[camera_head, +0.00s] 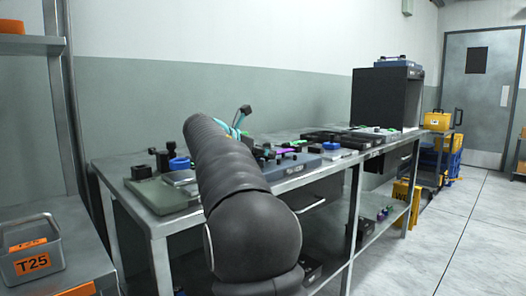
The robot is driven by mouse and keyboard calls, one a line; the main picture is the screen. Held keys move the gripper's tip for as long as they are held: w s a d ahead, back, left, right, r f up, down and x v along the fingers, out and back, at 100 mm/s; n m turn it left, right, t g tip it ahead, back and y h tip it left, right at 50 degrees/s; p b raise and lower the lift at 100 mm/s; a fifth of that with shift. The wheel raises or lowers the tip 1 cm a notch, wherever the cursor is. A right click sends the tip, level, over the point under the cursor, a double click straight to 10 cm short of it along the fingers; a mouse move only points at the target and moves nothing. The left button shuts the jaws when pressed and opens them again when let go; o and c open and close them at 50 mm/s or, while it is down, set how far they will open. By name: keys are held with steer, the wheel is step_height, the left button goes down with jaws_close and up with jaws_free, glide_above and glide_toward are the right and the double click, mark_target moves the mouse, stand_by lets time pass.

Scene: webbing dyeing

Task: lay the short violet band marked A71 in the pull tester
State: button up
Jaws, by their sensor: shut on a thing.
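A small violet piece (287,150) shows on the bench just right of my arm, among small black parts. It may be the violet band, but it is too small to read a mark or to tell what it touches. A blue-grey flat device (290,168) with black fittings lies there, partly behind my arm. I cannot tell whether it is the pull tester. My arm reaches over the bench and hides its own far end. My gripper's fingers do not show.
The metal bench (330,172) runs to the back right. A green-based device (160,195) with black posts and a blue ring (179,163) stands at its left end. A dark cabinet (385,100) stands at the far end. Floor at right is clear.

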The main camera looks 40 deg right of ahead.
steer(key=shift+f, duration=0.1)
steer(key=o, duration=1.1)
steer(key=shift+o, duration=0.2)
steer(key=shift+r, duration=0.45)
steer(key=p+v, duration=0.1)
steer(key=v, duration=1.1)
steer(key=shift+s+r, duration=0.1)
